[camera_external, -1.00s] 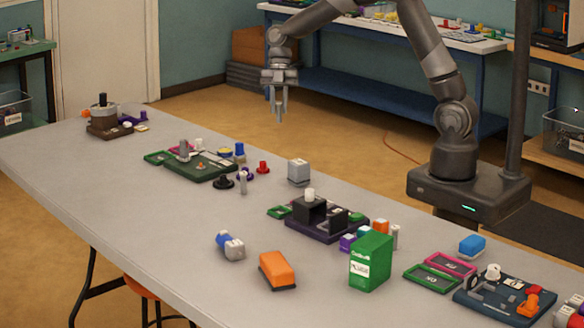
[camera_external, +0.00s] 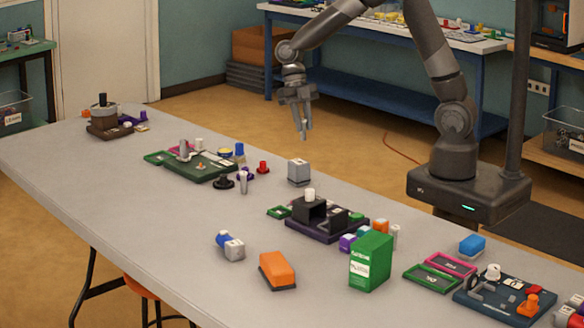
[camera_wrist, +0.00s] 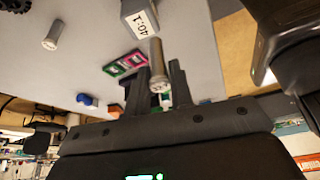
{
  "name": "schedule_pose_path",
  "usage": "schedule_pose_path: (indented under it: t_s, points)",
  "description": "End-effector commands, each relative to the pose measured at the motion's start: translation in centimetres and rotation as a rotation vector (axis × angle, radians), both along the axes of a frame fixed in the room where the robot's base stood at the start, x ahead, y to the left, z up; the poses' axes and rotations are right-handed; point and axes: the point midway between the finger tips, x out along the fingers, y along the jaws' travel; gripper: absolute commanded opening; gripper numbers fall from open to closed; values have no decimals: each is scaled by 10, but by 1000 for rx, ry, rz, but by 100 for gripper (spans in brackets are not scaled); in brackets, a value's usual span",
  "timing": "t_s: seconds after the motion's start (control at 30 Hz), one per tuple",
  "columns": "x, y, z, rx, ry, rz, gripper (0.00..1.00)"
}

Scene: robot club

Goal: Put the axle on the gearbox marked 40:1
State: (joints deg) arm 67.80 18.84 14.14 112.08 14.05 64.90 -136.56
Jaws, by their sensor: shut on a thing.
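My gripper (camera_external: 304,128) hangs above the far edge of the table, at the back and above the grey gearbox (camera_external: 299,172), and points down at a slant. In the wrist view it is shut on the axle (camera_wrist: 156,60), a grey rod with a wider round end that sticks out past the fingertips. The axle is hard to make out in the outside view. The gearbox marked 40:1 (camera_wrist: 139,18) shows its white label at the top of the wrist view. In the picture, the axle's end lies just below it; I cannot tell their distance.
A similar grey rod (camera_external: 243,183) stands on the table left of the gearbox, near a black gear (camera_external: 223,182). A dark purple tray (camera_external: 325,235) with black blocks lies in front. A green box (camera_external: 371,262) and an orange block (camera_external: 277,270) stand nearer. The front left table is clear.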

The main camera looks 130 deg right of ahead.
Motion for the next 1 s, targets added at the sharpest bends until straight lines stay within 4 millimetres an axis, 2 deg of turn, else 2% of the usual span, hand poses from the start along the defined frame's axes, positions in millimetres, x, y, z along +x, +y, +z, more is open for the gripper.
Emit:
schedule_pose_path:
  t_s: [0.1, 0.2, 0.37, 0.57, 0.93, 0.97, 1.0]
  points:
    - [17, 5, -11, 1, 0, 1, 0]
    - [23, 7, -15, -1, -1, 0, 0]
    - [25, 8, -26, 1, 0, -2, 0]
    - [24, 8, -54, 1, 0, -2, 0]
    - [24, 8, -59, 0, 0, -2, 0]
    - [25, 7, -58, 0, 0, -2, 23]
    - [25, 7, -58, -1, 0, -2, 26]
